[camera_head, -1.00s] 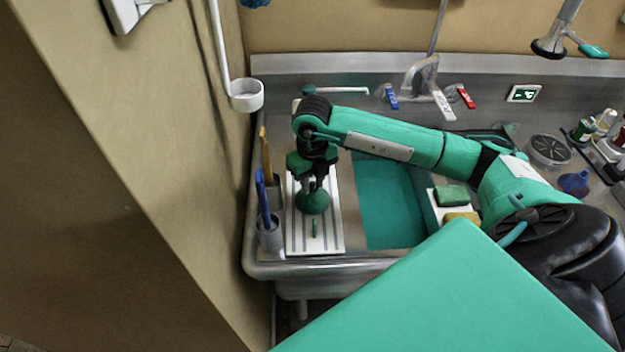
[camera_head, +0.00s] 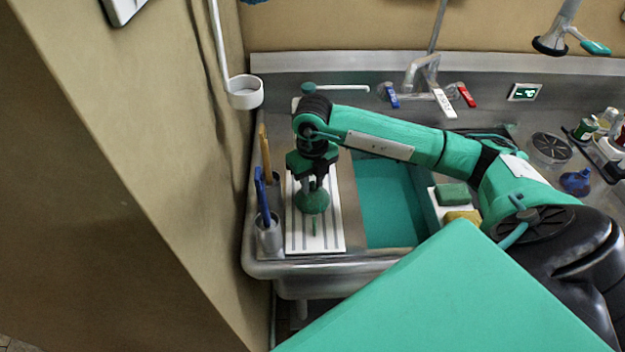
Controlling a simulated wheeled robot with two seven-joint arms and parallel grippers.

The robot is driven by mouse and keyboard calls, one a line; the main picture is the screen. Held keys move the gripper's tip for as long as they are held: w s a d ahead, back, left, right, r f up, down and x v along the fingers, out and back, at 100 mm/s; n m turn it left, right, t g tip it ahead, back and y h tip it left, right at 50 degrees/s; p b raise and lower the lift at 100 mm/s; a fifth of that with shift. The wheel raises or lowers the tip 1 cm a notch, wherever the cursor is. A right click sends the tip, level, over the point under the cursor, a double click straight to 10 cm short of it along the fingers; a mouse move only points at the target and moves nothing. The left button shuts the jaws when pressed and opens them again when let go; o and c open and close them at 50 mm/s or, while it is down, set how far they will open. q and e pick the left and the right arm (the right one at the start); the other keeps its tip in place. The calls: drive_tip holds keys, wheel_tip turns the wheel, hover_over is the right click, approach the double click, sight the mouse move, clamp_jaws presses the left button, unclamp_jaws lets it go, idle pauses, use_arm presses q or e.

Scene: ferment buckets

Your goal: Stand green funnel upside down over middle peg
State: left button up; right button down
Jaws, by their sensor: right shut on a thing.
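The green funnel (camera_head: 312,201) is upside down, its wide mouth facing down, over the white ribbed board (camera_head: 330,240) on the left drainer of the sink. My right gripper (camera_head: 313,183) reaches down from above and is shut on the funnel's upper part. A short green peg (camera_head: 314,226) shows on the board just in front of the funnel. Whether a middle peg is under the funnel is hidden, and I cannot tell whether the rim touches the board. My left gripper is not in view.
Grey cups holding a blue-handled brush (camera_head: 262,195) and a wooden-handled one (camera_head: 265,150) stand close left of the board. The sink basin (camera_head: 388,200) lies right, with green (camera_head: 452,194) and yellow sponges beyond. A blue funnel (camera_head: 575,181) sits far right.

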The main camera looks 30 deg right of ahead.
drive_tip(key=shift+f, duration=0.3)
unclamp_jaws()
idle(0.4)
drive_tip(key=shift+r, duration=0.15)
idle(0.4)
drive_tip(key=shift+r+p, duration=0.3)
drive_tip(key=shift+r, duration=0.65)
drive_tip(key=shift+r, duration=0.1)
drive_tip(key=shift+r+p, duration=0.5)
drive_tip(key=shift+r, duration=0.4)
drive_tip(key=shift+r, duration=0.1)
drive_tip(key=shift+r+p, duration=0.45)
drive_tip(key=shift+r, duration=0.4)
